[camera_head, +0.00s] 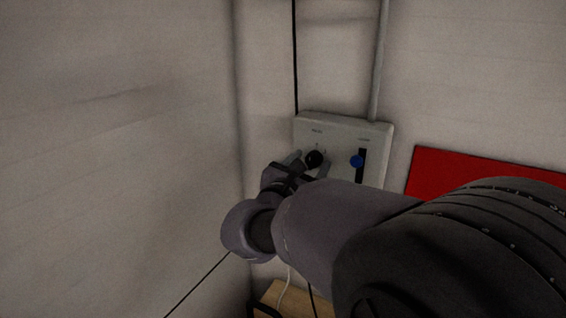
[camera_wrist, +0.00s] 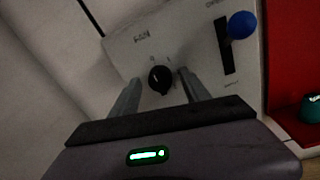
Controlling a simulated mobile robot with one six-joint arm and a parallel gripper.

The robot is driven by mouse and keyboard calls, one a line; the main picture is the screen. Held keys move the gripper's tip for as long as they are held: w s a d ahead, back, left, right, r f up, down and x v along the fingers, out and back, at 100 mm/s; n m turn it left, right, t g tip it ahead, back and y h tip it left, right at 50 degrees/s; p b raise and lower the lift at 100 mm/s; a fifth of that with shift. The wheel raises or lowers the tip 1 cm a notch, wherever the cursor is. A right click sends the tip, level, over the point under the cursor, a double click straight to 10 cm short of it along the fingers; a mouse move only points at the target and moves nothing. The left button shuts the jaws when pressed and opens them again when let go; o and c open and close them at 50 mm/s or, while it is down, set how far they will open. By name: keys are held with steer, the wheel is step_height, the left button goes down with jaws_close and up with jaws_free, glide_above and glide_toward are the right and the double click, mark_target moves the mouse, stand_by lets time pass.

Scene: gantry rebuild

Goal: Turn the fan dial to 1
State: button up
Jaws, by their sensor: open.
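The fan dial (camera_head: 314,159) is a round black knob on a pale control panel (camera_head: 340,124) fixed to the wall. My gripper (camera_head: 310,160) is at the panel in the head view. In the wrist view my gripper (camera_wrist: 157,86) is open, with one finger on each side of the dial and a gap to it on both sides. I cannot tell how deep the fingers reach around it.
A blue slider knob (camera_head: 357,161) in a dark vertical slot sits right of the dial. A red board (camera_head: 480,173) is on the wall further right. A grey conduit (camera_head: 379,62) and a black cable (camera_head: 295,55) run above the panel. A side wall (camera_head: 120,150) stands close at left.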

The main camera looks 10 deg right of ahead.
jaws_close()
